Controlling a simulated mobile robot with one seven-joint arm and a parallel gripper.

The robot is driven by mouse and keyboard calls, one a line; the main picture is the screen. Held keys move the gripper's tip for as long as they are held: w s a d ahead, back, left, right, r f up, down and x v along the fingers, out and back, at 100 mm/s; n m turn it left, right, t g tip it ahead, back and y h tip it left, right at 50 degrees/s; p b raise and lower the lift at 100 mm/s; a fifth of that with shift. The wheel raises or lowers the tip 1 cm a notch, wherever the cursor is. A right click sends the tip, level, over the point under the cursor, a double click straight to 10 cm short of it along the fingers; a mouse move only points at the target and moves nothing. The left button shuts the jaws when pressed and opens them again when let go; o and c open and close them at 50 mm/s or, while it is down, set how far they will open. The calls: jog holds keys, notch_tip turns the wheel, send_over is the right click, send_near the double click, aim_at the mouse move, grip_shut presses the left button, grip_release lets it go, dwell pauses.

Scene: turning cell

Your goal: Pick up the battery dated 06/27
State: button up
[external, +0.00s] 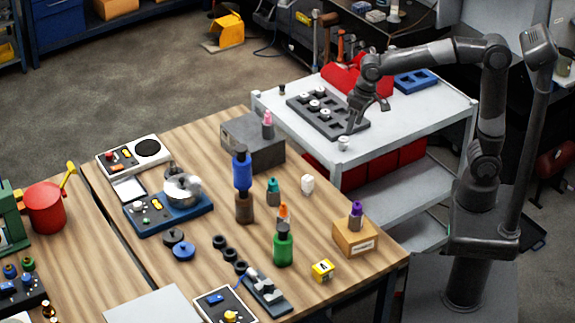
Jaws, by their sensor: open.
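A similar small pale piece (344,143) stands on the cart's front edge, outside the tray. A small dark-and-pale piece (282,90) stands near the cart's left corner. These may be batteries; I cannot read any date, so the 06/27 one cannot be told apart.
Red bins and a blue tray (416,81) lie at the back of the cart (420,121). The cart's right front is clear.

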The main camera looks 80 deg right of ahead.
jog(key=w+a+f+m+g, duration=0.1)
jog(key=w+a+f, duration=0.3)
jog(key=w, duration=0.3)
jog(key=m+g, duration=0.1)
jog(key=m, duration=0.1)
send_near(306, 184)
jog(key=shift+d+f, duration=0.2)
jog(key=shift+d, duration=0.3)
jog(key=shift+d+f, duration=0.2)
jog(key=shift+d, duration=0.3)
jog(key=shift+w+a+f, duration=0.1)
jog(key=shift+w+f, duration=0.1)
jog(key=shift+f, duration=0.1)
notch_tip(306, 184, down, 10)
jog(key=shift+w+f, duration=0.1)
jog(key=shift+f, duration=0.15)
jog(key=shift+c, duration=0.5)
jog(key=c, duration=1)
jog(key=shift+r, duration=0.15)
